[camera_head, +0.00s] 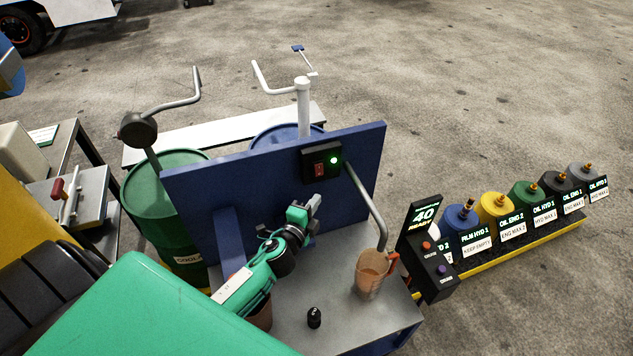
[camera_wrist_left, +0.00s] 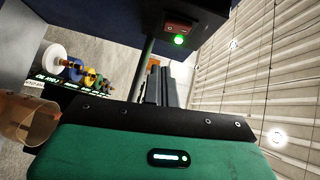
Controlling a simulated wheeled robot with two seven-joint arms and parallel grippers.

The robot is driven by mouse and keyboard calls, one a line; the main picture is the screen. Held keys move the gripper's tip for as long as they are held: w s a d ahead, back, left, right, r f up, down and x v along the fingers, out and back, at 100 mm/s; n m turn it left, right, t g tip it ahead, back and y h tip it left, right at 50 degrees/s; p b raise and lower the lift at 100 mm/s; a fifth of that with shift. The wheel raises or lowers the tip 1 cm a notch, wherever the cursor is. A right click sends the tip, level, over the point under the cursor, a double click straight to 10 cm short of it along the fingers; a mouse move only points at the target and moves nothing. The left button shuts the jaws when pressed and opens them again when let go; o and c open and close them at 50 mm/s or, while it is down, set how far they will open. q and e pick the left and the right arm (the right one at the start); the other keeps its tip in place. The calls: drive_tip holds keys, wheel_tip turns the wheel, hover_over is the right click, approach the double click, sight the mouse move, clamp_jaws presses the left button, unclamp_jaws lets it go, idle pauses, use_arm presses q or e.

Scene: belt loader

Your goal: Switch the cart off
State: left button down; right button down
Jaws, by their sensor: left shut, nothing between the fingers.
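The cart's blue upright panel (camera_head: 270,180) carries a black switch box (camera_head: 308,158) near its right end. On the box are a red rocker switch (camera_head: 319,170) and a lit green lamp (camera_head: 334,160). In the left wrist view the red switch (camera_wrist_left: 178,28) and the glowing green lamp (camera_wrist_left: 180,41) are at the top. My left gripper (camera_head: 315,200) is shut and empty, below the switch box and in front of the panel, apart from the switch. Its dark fingers (camera_wrist_left: 160,86) show in the left wrist view. My right gripper is not in view.
An orange jug (camera_head: 371,272) stands under a bent grey pipe (camera_head: 368,205) on the cart top, beside a control box (camera_head: 432,275) reading 40. A small black object (camera_head: 314,317) is nearer. A green drum (camera_head: 150,205) stands left; several coloured containers (camera_head: 495,208) line the right.

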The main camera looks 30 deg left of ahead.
sight(323, 175)
use_arm(q)
drive_tip(key=w+a, duration=0.1)
drive_tip(key=w, duration=0.1)
drive_tip(key=w+a+p, duration=0.1)
drive_tip(key=w, duration=0.2)
drive_tip(key=w+a+f, duration=0.1)
drive_tip(key=w, duration=0.1)
drive_tip(key=shift+w+a, duration=0.1)
drive_tip(key=shift+w, duration=0.05)
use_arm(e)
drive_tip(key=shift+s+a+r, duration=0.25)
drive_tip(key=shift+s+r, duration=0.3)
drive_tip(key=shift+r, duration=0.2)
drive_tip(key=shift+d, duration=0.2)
